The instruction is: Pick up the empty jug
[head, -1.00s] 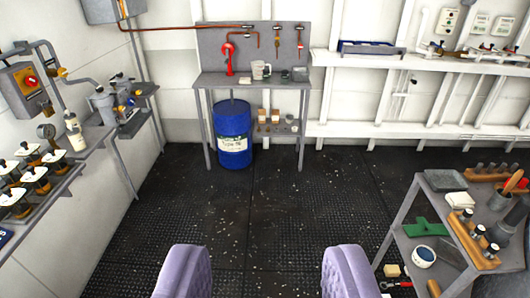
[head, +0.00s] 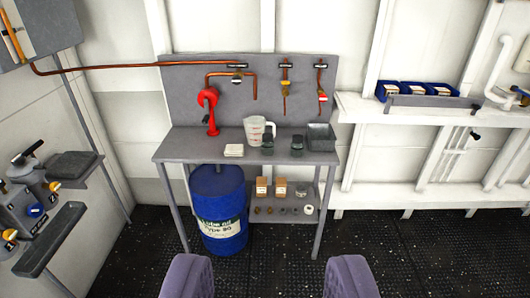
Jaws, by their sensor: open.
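The jug (head: 257,131) is a clear-whitish measuring jug with red marks and a handle on its right side. It stands upright on the grey workbench (head: 190,146) against the back wall, and no contents can be made out. My gripper (head: 268,278) shows as two purple padded fingers at the bottom edge, wide apart with nothing between them. It is well short of the bench and apart from the jug.
On the bench, a red hand pump (head: 210,110) stands left of the jug, a white stack (head: 234,150) in front-left, small dark jars (head: 268,144) close at right, and a grey bin (head: 321,136) farther right. A blue drum (head: 219,205) stands below. Dark floor lies clear ahead.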

